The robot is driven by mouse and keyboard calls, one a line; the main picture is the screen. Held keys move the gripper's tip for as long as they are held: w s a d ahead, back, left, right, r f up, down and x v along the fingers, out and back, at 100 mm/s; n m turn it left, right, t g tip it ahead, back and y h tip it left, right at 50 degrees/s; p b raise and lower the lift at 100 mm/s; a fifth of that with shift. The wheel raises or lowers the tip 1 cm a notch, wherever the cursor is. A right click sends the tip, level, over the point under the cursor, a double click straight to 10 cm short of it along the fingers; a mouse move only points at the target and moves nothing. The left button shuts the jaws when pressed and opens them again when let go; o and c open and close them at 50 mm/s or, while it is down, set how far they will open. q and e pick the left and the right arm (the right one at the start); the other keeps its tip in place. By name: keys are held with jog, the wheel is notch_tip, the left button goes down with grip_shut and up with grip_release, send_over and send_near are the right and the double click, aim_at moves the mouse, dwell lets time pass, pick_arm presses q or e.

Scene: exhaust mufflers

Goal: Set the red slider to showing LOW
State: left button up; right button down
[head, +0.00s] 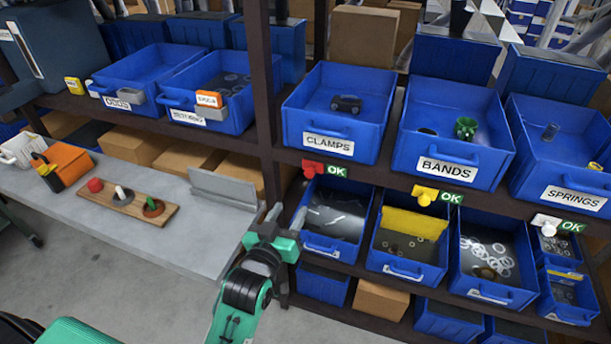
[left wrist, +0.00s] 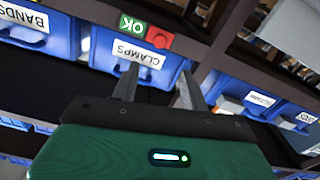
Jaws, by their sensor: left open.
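The red slider (head: 313,169) sits on the shelf edge below the CLAMPS bin, with a green label reading OK (head: 337,171) showing to its right. In the left wrist view, which is upside down, the red slider (left wrist: 160,38) and its OK label (left wrist: 132,24) show beyond the fingertips. My left gripper (head: 286,215) is open and empty, below and left of the red slider and apart from it. Its two fingers (left wrist: 158,80) stand spread in the left wrist view. My right gripper is not in view.
A yellow slider (head: 425,194) and a white slider (head: 547,222) sit farther right on the same edge, each beside an OK label. The CLAMPS bin (head: 330,148) is above the red slider; an open blue bin (head: 331,250) is below. A dark post (head: 263,100) stands left.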

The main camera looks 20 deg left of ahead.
aim_at(309, 175)
pick_arm(q)
jog(key=w+p, duration=0.2)
jog(key=w, duration=1)
jog(key=shift+d, duration=0.2)
jog(key=shift+w, duration=0.4)
grip_shut()
